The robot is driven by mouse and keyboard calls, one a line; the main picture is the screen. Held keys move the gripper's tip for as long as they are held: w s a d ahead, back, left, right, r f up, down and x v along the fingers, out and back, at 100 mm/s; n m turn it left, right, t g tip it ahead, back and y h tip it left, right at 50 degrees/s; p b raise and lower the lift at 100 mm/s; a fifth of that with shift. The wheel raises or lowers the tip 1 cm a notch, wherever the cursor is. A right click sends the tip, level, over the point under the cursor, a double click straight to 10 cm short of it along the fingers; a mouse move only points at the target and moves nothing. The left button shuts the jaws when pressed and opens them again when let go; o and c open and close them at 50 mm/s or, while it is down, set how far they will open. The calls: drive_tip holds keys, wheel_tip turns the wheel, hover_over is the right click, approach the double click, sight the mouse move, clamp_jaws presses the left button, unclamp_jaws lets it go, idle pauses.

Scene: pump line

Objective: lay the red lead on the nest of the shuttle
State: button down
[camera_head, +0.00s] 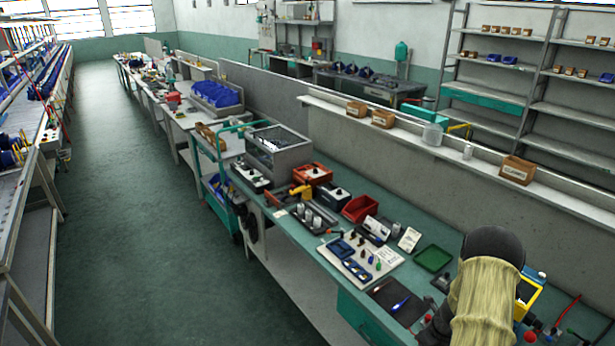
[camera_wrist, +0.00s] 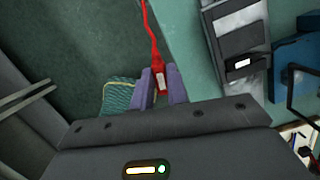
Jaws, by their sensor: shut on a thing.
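In the wrist view my gripper (camera_wrist: 160,84) is shut on the plug end of the red lead (camera_wrist: 158,72). The plug is red with a pale label, and its cable runs up out of the top of the picture. A grey slotted fixture (camera_wrist: 228,40) lies to the right of the gripper, apart from the plug. It has dark parts and a white label; I cannot tell for sure whether it is the shuttle with its nest. In the head view my arm covers the bottom right, and my gripper is not clearly seen there.
A blue block (camera_wrist: 294,68) stands right of the fixture. A teal ribbed piece (camera_wrist: 117,97) shows left of the fingers. In the head view the bench holds a white board (camera_head: 362,265), a green tray (camera_head: 433,258) and a red bin (camera_head: 360,208). The aisle floor (camera_head: 190,260) is clear.

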drive_tip(key=s+a+n+g+b, duration=0.1)
drive_tip(key=a+n+g+b, duration=0.2)
drive_tip(key=a+n, duration=2)
drive_tip(key=n+g, duration=0.1)
drive_tip(key=n, duration=0.7)
drive_tip(key=shift+s+r+n+h, duration=0.15)
drive_tip(key=shift+r+n+h, duration=0.25)
drive_tip(key=shift+a, duration=0.1)
